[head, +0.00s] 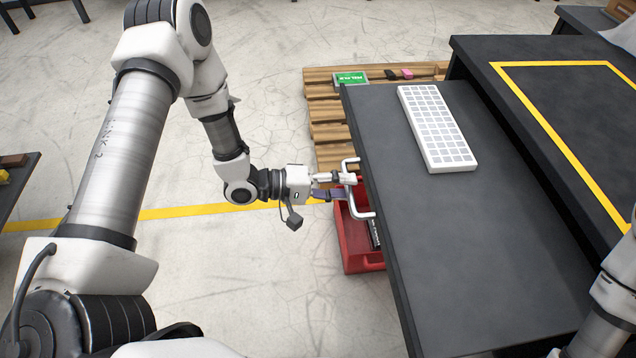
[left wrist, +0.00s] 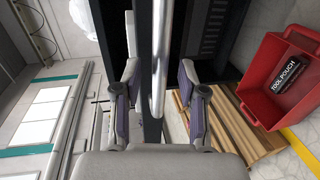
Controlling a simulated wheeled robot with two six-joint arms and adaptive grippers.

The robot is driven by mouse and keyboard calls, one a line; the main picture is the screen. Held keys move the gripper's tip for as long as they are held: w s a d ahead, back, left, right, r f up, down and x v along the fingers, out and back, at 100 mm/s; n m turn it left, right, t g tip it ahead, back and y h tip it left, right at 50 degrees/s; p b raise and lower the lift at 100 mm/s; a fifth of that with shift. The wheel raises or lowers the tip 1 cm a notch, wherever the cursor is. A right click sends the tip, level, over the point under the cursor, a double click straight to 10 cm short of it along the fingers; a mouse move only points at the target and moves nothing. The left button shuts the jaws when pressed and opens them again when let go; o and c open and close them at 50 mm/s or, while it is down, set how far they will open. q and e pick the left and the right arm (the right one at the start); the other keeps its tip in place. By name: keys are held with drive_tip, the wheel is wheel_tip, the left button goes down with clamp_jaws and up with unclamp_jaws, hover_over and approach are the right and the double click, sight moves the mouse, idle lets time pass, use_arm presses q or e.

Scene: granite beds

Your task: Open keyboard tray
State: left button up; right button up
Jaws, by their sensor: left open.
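The keyboard tray (head: 440,235) is a long dark board standing out from the desk (head: 580,110), with a white keyboard (head: 437,127) on it. Its pale bar handle (head: 359,208) is on the tray's left edge. My left gripper (head: 345,185) is at the handle. In the left wrist view the handle (left wrist: 158,60) runs between the two open fingers of the gripper (left wrist: 157,80), with a gap on each side. My right gripper is out of view; only part of my right arm shows at the lower right.
A red bin (head: 357,258) stands on the floor below the handle; in the left wrist view it holds a tool pouch (left wrist: 290,72). A wooden pallet (head: 326,112) with a green box (head: 351,78) lies behind. The floor to the left is mostly clear.

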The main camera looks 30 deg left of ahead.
use_arm(q)
drive_tip(key=v, duration=1)
drive_tip(key=shift+a, duration=0.1)
drive_tip(key=s+d+f+g+y, duration=0.2)
drive_tip(key=s+d+f+g, duration=0.1)
drive_tip(key=s+d+f, duration=0.3)
drive_tip(key=s+d+f+g+y, duration=0.2)
drive_tip(key=s+d+f+g, duration=0.15)
drive_tip(key=f, duration=0.45)
drive_tip(key=s+a+f+m+g+y, duration=0.2)
drive_tip(key=s+a+f+m+y, duration=0.35)
drive_tip(key=s+a+y, duration=0.35)
wheel_tip(320, 180, up, 21)
drive_tip(key=s+p, duration=0.1)
drive_tip(key=p, duration=2)
drive_tip(key=shift+d+f+m, duration=0.2)
drive_tip(key=shift+d+m, duration=0.2)
drive_tip(key=shift+m, duration=0.05)
